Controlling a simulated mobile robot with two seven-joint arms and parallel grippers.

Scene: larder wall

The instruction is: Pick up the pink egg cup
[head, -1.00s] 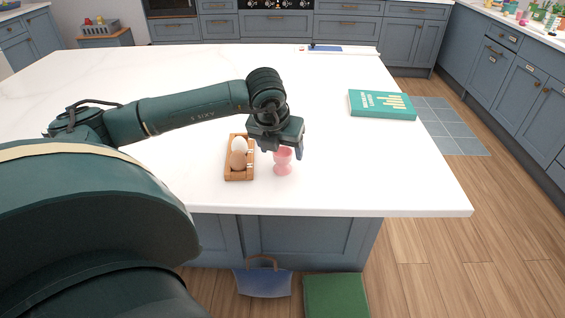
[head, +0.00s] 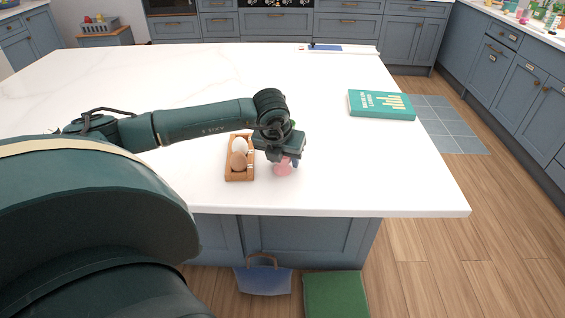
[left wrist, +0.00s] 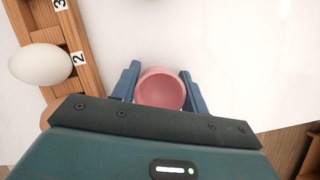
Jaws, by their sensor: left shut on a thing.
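The pink egg cup (head: 282,167) stands on the white island top near its front edge, just right of the wooden egg rack. In the left wrist view the cup (left wrist: 161,90) sits between the two blue fingers, and I look down into its empty round bowl. My left gripper (head: 284,162) is lowered over the cup from above and is shut on it. The gripper hides part of the cup in the head view. My right gripper is not in view.
A wooden egg rack (head: 230,176) with a white egg (left wrist: 40,64) and a brown egg (head: 238,161) stands close to the left of the cup. A teal book (head: 381,105) lies further back right. The island's front edge (head: 330,212) is near. Much of the top is clear.

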